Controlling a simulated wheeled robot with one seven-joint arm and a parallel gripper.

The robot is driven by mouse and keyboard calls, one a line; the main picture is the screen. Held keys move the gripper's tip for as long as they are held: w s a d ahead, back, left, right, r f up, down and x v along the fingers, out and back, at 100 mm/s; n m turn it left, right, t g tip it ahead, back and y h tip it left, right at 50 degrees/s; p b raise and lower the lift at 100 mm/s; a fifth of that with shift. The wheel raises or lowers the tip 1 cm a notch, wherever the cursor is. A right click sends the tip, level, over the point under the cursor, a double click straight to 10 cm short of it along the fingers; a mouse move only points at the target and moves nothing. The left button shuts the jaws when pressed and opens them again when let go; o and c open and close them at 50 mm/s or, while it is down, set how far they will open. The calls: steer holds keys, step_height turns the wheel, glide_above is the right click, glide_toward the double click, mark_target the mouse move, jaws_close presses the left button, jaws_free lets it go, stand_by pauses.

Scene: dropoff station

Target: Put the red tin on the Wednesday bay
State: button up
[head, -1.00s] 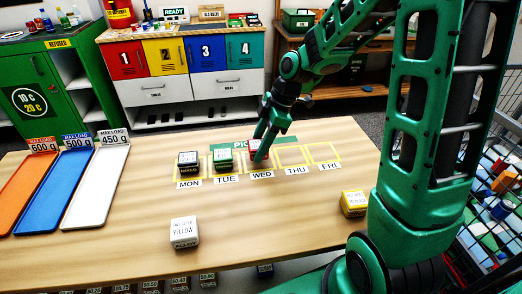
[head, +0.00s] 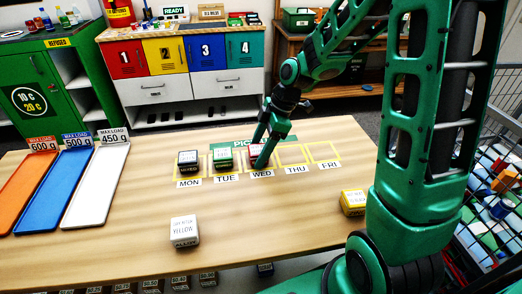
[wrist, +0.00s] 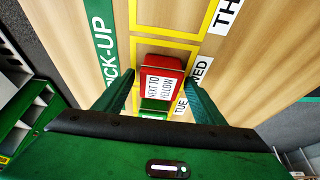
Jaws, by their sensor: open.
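The red tin (wrist: 164,64), labelled "NEXT TO YELLOW", is in the Wednesday bay (wrist: 168,44), a yellow outline beside the "WED" label. It looks upright and within the outline, though part of the outline is hidden. In the head view the tin (head: 256,147) is mostly hidden behind my fingers, above the "WED" label (head: 262,174). My gripper (head: 257,155) is open and low over the bay. In the wrist view its fingers stand on either side of the red tin, apparently with gaps.
A dark tin (head: 189,159) stands in the Monday bay and a green tin (head: 222,157) in Tuesday. Thursday (head: 291,155) and Friday (head: 323,152) are empty. A white-topped tin (head: 184,231) and a yellow tin (head: 353,201) stand nearer. Coloured trays (head: 98,190) lie at left.

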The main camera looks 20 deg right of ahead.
steer(key=v, duration=1.1)
steer(key=shift+r, duration=0.35)
steer(key=s+d+m+h, duration=0.1)
steer(key=s+d+m, duration=0.3)
steer(key=s+m, duration=0.3)
steer(key=s+d+f+m+h, duration=0.1)
steer(key=s+d+m, duration=0.4)
steer(key=s, duration=0.5)
steer(key=s+d+m+h, duration=0.2)
steer(key=s+d+m, duration=0.3)
steer(key=s+m, duration=0.4)
steer(key=shift+s+f+m+g, duration=0.1)
steer(key=shift+f+m+g, duration=0.2)
steer(key=shift+m+g, duration=0.1)
steer(key=shift+s+d, duration=0.2)
steer(key=shift+d, duration=0.05)
